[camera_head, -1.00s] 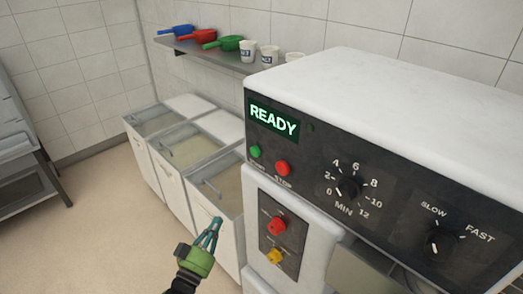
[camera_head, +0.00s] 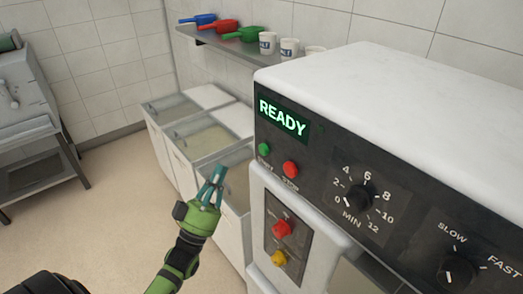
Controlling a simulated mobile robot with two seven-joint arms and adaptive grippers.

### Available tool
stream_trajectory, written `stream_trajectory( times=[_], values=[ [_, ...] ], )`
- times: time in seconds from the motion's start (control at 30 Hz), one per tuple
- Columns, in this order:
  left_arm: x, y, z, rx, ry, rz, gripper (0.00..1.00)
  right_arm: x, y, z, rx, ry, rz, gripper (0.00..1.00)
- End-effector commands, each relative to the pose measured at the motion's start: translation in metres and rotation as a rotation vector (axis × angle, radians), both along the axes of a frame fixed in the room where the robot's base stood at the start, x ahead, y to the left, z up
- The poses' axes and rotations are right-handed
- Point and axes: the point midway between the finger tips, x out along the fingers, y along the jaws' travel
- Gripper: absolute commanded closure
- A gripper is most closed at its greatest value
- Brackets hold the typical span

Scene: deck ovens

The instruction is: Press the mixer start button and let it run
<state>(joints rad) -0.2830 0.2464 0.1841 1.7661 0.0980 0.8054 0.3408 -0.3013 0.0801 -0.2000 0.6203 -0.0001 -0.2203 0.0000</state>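The mixer's dark control panel (camera_head: 318,150) fills the right side, with a lit green "READY" display (camera_head: 282,117). Below the display sit a small green button (camera_head: 264,149), its label hard to read, and a red button (camera_head: 290,169) labelled STOP. My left gripper (camera_head: 220,170) is left of the mixer and lower than the green button, pointing up, with its teal fingers close together at the tips and nothing between them. It is apart from the panel. My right gripper is not in view.
A timer dial (camera_head: 358,198) and a slow-fast dial (camera_head: 457,271) are on the panel. A lower plate (camera_head: 283,236) carries red and yellow knobs. Lidded bins (camera_head: 203,142) stand behind my gripper. A wall shelf (camera_head: 225,44) holds scoops and cups. Floor at left is open.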

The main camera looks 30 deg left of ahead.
Motion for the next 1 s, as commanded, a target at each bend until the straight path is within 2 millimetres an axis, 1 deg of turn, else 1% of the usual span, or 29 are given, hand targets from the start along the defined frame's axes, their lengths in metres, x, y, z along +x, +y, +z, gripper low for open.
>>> stream_trajectory(
  times=[0.17, 0.4, 0.6, 0.8, 1.0],
  values=[
    [0.017, -0.007, -0.001, -0.002, -0.003, 0.0, 1.0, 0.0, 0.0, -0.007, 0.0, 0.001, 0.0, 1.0],
    [0.05, -0.021, -0.002, -0.001, -0.002, -0.001, 1.0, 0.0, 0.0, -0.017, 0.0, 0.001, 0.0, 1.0],
    [0.069, -0.029, -0.002, -0.002, 0.0, -0.001, 1.0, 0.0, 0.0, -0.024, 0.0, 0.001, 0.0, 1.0],
    [0.078, -0.032, -0.001, -0.001, 0.001, 0.0, 1.0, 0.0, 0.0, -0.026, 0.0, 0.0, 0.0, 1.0],
    [0.079, -0.033, 0.0, 0.0, 0.001, 0.0, 1.0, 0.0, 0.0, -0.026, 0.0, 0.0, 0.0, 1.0]
  ],
)
